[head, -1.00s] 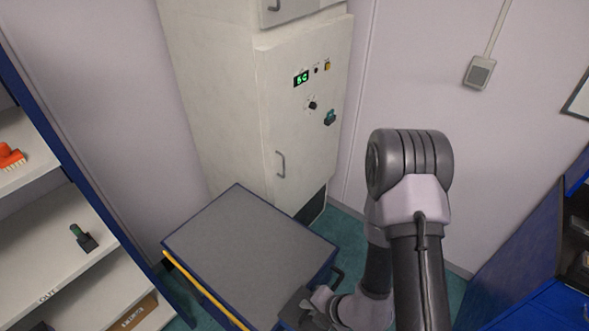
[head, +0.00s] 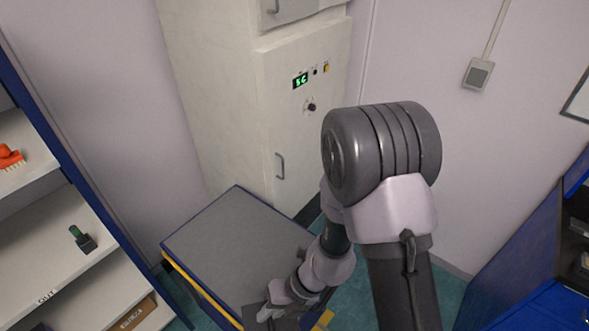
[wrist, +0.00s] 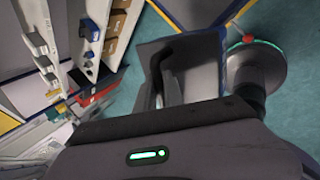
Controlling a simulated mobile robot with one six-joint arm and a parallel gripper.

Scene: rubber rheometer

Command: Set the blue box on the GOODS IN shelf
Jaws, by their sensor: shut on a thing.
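My gripper (head: 272,311) is at the bottom of the head view, in front of the near part of the grey-topped trolley. In the wrist view my gripper (wrist: 160,92) is shut on a dark blue-grey, box-like thing (wrist: 196,68), which I take for the blue box. It fills the upper middle of that view, with teal floor behind it. Its full shape is hidden. In the head view a white shelf unit (head: 60,248) at the left has a label ending in OUT. No GOODS IN label is readable in either view.
The trolley (head: 235,245) has a bare grey top and a yellow edge. A tall cream cabinet (head: 215,110) stands behind it. The shelves hold an orange brush (head: 10,157) and a small dark thing with a green top (head: 82,238). A blue unit (head: 530,245) stands at the right.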

